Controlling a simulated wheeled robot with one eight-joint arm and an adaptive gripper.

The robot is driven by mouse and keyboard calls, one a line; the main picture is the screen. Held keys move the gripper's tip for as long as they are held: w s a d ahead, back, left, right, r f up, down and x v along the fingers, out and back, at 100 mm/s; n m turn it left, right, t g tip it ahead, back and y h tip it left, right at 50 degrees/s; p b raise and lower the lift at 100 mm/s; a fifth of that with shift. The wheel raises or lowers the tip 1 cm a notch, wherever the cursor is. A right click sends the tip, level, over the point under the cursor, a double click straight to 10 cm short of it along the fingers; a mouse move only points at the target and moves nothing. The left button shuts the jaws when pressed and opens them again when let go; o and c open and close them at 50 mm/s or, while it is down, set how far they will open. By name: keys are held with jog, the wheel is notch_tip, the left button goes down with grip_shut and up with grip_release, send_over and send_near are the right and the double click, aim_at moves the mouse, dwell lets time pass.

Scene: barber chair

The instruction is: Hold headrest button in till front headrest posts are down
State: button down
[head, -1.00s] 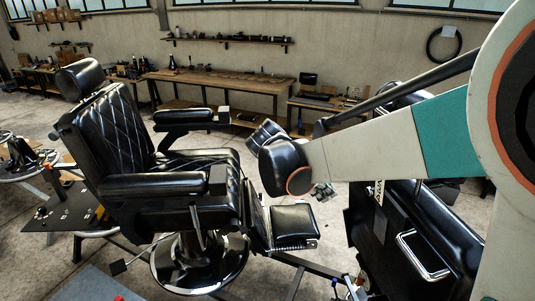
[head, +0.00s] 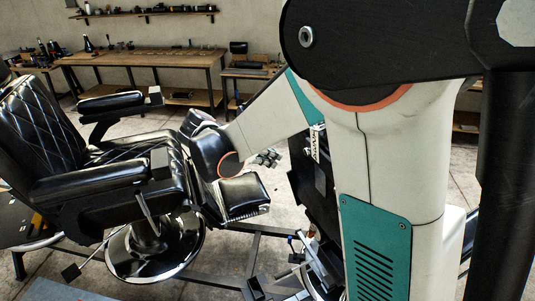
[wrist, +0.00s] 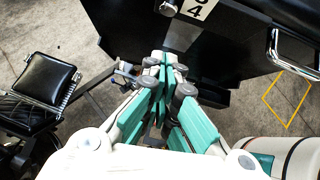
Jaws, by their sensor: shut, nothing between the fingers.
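The black barber chair (head: 50,135) stands at the left of the head view, with quilted upholstery and a round metal base. Its backrest runs out at the left edge, so the headrest, its button and its front posts cannot be made out. The chair's footrest (head: 243,195) also shows at the left of the wrist view (wrist: 45,75). My gripper (wrist: 166,64) is shut and empty in the wrist view. It points toward a dark case, to the right of the footrest and apart from the chair's headrest end.
The black case (wrist: 220,35) with white markings and a metal handle (wrist: 293,50) lies close beyond my gripper. A wooden workbench (head: 140,57) stands along the back wall. Bare floor shows between the chair and the bench. My own arm covers much of the head view's right side.

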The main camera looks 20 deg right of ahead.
aim_at(307, 151)
jog(key=w+d+f+p, duration=0.1)
jog(key=d+f, duration=0.2)
jog(key=d, duration=0.5)
jog(key=shift+d+p, duration=0.15)
jog(key=shift+p, duration=0.2)
